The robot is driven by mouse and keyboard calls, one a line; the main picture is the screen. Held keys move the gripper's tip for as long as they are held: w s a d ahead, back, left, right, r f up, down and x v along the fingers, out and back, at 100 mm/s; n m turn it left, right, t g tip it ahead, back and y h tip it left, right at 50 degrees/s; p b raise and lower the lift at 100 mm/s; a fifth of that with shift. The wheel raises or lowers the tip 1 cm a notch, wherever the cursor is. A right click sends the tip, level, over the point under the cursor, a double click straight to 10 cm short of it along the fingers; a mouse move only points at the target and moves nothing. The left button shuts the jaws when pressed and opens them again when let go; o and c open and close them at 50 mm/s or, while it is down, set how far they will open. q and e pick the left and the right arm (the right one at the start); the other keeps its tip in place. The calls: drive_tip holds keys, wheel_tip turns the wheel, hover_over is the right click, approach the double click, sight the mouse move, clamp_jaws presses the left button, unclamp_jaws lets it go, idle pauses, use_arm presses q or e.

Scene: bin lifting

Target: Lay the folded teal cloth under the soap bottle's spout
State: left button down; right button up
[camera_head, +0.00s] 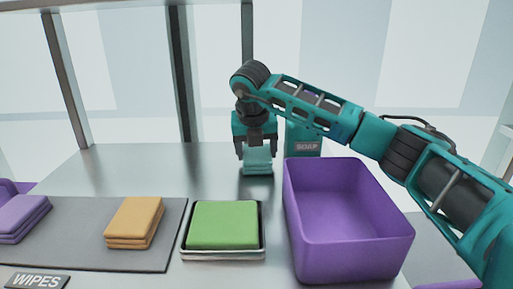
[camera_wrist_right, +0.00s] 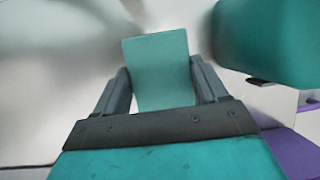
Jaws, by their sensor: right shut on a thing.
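The folded teal cloth (camera_head: 257,162) is between the fingers of my right gripper (camera_head: 257,152) in the head view. The right gripper points down and is shut on it. The cloth also stands out between the two fingers in the right wrist view (camera_wrist_right: 158,70). The soap bottle (camera_head: 304,140) is a teal block with a SOAP label, just right of the gripper and partly behind my arm. Its spout is not clearly seen. A teal shape at the upper right of the wrist view seems to be the bottle. I cannot tell whether the cloth touches the table. My left gripper is not in view.
An empty purple bin (camera_head: 352,247) stands front right, below my right arm. A metal tray (camera_head: 222,254) holds a green cloth (camera_head: 223,224). A grey mat (camera_head: 80,232) holds folded orange (camera_head: 135,219) and purple cloths (camera_head: 18,217). The table's back left (camera_head: 130,170) is clear.

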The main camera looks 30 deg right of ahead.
drive_tip(key=o, duration=1.2)
drive_tip(key=shift+o, duration=0.2)
drive_tip(key=shift+r, duration=0.1)
drive_tip(key=shift+r, duration=0.3)
drive_tip(key=p+v, duration=0.2)
drive_tip(key=v, duration=1)
drive_tip(key=shift+r, duration=0.3)
drive_tip(key=shift+f, duration=0.1)
